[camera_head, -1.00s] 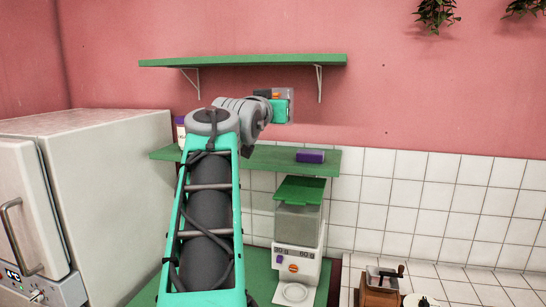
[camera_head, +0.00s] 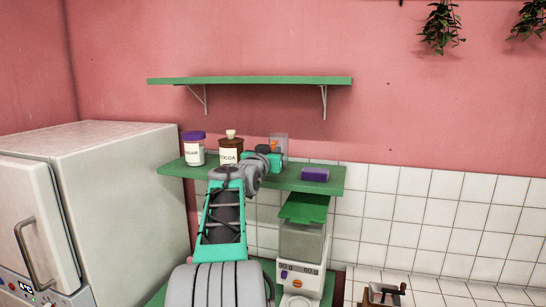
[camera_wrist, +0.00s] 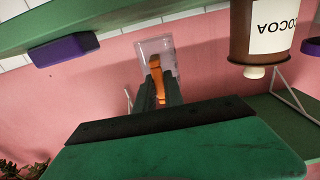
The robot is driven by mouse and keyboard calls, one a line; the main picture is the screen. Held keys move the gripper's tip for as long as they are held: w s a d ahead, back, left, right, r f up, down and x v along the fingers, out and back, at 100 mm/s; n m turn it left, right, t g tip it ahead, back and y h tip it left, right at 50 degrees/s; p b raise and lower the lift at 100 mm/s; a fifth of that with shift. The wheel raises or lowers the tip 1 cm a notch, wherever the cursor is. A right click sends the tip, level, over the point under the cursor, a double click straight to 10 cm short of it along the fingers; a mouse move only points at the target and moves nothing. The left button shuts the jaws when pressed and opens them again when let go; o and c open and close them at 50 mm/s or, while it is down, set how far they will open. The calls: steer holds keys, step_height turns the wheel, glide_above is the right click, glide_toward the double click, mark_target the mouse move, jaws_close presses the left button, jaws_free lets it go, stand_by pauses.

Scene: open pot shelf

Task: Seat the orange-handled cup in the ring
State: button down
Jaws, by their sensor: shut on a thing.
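The cup (camera_head: 280,146) is clear, with an orange handle (camera_wrist: 156,68). My gripper (camera_head: 267,151) is shut on the handle and holds the cup at the lower green shelf (camera_head: 326,186), right of the cocoa jar. Whether the cup touches the shelf is unclear. The wrist view is upside down; in it the cup (camera_wrist: 150,46) is beyond my gripper (camera_wrist: 158,88). A pale round piece (camera_head: 297,302) at the dispenser's foot, cut by the bottom edge, may be the ring; I cannot tell.
A white dispenser (camera_head: 302,245) with a green lid stands below the shelf. A purple block (camera_head: 315,174) lies on the shelf's right part. The cocoa jar (camera_head: 231,150) and a purple-lidded jar (camera_head: 193,152) stand left. An upper green shelf (camera_head: 250,80) hangs above.

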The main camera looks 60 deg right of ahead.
steer(key=shift+f, duration=1.35)
steer(key=shift+f, duration=0.1)
steer(key=shift+f+b, duration=0.15)
steer(key=shift+b, duration=0.3)
steer(key=c, duration=1.4)
jaws_free()
steer(key=shift+c, duration=0.2)
